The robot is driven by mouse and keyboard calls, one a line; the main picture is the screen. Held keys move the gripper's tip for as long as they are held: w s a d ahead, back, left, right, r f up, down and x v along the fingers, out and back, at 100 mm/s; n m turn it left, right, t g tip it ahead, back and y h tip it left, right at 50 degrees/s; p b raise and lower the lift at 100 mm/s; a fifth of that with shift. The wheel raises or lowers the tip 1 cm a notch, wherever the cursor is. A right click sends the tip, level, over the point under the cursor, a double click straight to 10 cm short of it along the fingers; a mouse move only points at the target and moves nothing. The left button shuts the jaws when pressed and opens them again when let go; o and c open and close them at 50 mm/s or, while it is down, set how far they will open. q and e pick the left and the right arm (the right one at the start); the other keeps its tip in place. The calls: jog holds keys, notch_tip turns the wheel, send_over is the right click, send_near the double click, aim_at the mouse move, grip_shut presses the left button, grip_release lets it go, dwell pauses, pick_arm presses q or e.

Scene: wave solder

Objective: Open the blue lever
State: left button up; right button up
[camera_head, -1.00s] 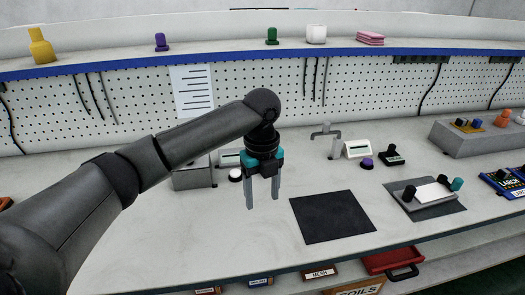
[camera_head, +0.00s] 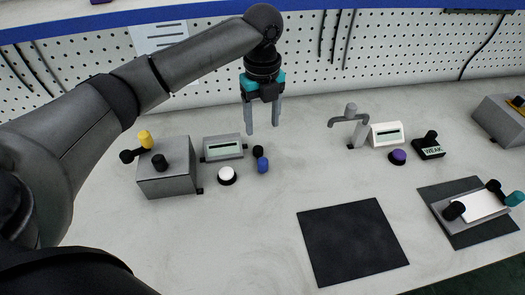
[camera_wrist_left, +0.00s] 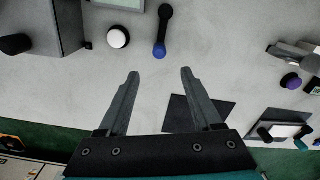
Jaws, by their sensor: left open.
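The blue lever is a short piece with a blue end (camera_head: 262,165) and a black knob (camera_head: 258,151) on the bench in the head view. In the left wrist view its blue tip (camera_wrist_left: 160,50) lies just beyond the fingertips, with a dark bar running away from it to a black end (camera_wrist_left: 165,12). My left gripper (camera_head: 262,129) is open and empty, pointing down above the bench. In the head view its fingers show just above the lever, apart from it. My right gripper is not in view.
A white button (camera_head: 227,174), a grey box with knobs (camera_head: 166,182) and a small display (camera_head: 222,148) stand left of the lever. A black mat (camera_head: 352,240) lies to the front right. A faucet-like spout (camera_head: 350,120) and a purple button (camera_head: 397,157) are to the right.

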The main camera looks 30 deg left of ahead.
aim_at(263, 159)
pick_arm(q)
notch_tip(263, 159, down, 14)
jog(key=b, duration=0.3)
jog(key=shift+s, duration=0.1)
jog(key=shift+f, duration=0.4)
grip_shut()
dwell(1.0)
